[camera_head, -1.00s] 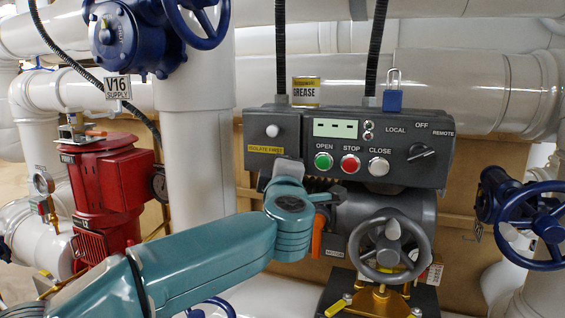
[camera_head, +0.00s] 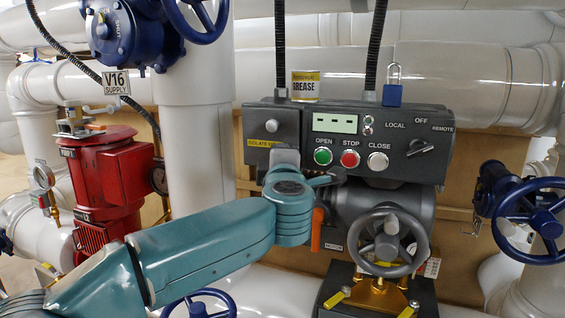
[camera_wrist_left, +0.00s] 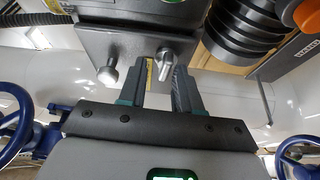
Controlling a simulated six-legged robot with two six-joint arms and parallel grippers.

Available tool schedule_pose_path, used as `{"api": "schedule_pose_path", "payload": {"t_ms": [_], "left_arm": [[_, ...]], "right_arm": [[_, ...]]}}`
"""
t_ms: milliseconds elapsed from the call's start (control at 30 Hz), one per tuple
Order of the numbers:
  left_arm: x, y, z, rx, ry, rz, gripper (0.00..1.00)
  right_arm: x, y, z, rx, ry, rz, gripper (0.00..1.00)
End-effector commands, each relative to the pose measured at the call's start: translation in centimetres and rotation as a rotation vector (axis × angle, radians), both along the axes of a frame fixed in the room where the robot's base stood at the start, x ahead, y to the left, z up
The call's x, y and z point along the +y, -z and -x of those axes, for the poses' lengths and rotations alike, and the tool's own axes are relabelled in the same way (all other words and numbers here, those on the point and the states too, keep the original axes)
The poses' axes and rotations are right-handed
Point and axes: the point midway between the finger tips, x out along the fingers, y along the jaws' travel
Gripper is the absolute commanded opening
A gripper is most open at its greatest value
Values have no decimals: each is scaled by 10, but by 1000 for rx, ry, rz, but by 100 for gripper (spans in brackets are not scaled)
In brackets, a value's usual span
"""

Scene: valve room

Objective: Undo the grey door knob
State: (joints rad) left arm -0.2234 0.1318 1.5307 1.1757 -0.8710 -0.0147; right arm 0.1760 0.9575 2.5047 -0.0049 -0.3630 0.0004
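The dark grey control box (camera_head: 350,160) has a small door panel at its left end with a round pale knob (camera_head: 268,125) and a yellow label. In the left wrist view the round knob (camera_wrist_left: 107,74) stands left of the fingers, and a grey winged knob (camera_wrist_left: 163,63) sits just beyond and between the fingertips. My left gripper (camera_head: 303,168) is just in front of the box's lower left; its fingers (camera_wrist_left: 158,80) are apart with a gap between them. I cannot tell whether they touch the winged knob. That knob is hidden behind my gripper in the head view. My right gripper is not in view.
A grey handwheel (camera_head: 388,242) and an orange lever (camera_head: 317,230) lie right of my gripper. A grease can (camera_head: 305,85) and a blue padlock (camera_head: 392,95) are on top of the box. A red actuator (camera_head: 108,185) and blue handwheel (camera_head: 533,220) stand either side.

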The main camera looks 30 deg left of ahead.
Motion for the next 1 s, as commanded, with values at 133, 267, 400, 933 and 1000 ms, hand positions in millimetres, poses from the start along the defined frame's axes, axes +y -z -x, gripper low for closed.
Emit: {"api": "schedule_pose_path", "payload": {"t_ms": [133,267,400,933,1000], "left_arm": [[-1,3,-1,6,1,2,37],[-1,4,0,7,2,3,37],[-8,5,9,5,3,4,37],[-83,9,111,4,6,4,37],[-89,9,119,5,6,2,37]], "right_arm": [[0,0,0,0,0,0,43],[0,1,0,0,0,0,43],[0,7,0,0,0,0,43],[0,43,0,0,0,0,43],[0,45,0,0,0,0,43]]}}
